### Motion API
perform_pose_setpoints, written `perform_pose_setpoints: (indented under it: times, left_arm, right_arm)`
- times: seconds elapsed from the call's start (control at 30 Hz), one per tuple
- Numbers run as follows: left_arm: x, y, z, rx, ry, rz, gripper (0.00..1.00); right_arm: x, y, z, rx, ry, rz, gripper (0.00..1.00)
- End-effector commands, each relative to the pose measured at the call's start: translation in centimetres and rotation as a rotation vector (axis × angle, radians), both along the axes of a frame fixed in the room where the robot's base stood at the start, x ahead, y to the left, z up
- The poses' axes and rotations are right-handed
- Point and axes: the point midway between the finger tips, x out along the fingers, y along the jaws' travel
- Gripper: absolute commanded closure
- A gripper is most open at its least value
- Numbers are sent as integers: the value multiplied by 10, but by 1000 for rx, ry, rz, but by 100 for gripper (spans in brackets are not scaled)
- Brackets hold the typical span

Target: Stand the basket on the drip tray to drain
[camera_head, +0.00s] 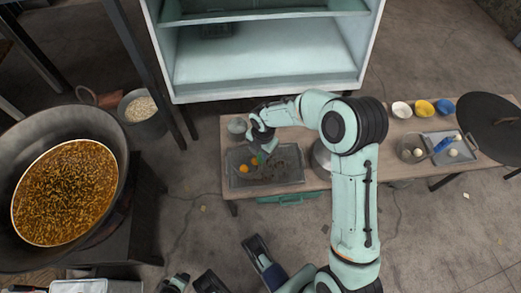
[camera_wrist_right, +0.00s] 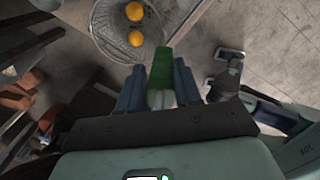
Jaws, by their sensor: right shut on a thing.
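My right gripper (camera_head: 263,143) reaches over the work table from the right. In the right wrist view its two blue-grey fingers (camera_wrist_right: 159,84) are shut on the green handle (camera_wrist_right: 162,65) of a wire mesh basket (camera_wrist_right: 104,36). Two orange balls (camera_wrist_right: 135,12) lie in the basket. The grey drip tray (camera_head: 290,180) lies on the left part of the table, and the basket shows over it in the head view. I cannot tell whether the basket touches the tray. Dark parts at the bottom of the head view may include my left gripper; its jaws cannot be made out.
A wok of brown liquid (camera_head: 65,190) stands left. A grain bucket (camera_head: 140,108) is behind it. A pot (camera_head: 237,126) stands behind the tray. Bowls (camera_head: 424,108), another tray (camera_head: 462,155) and a dark lid (camera_head: 490,125) are on the right. A pale cabinet (camera_head: 265,70) stands behind.

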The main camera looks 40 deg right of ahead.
Motion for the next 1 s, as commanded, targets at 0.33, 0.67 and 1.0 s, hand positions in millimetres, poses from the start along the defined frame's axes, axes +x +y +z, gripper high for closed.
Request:
perform_pose_setpoints:
  times: [0.33,0.67,1.0]
  left_arm:
    - [0,0,0,0,1,0,57]
    - [0,0,-3,-1,2,-1,57]
    - [0,0,-3,-1,2,-1,57]
  right_arm:
    - [1,0,-1,0,-2,0,100]
    - [1,0,-7,0,-2,0,100]
    - [0,0,-8,0,-1,0,37]
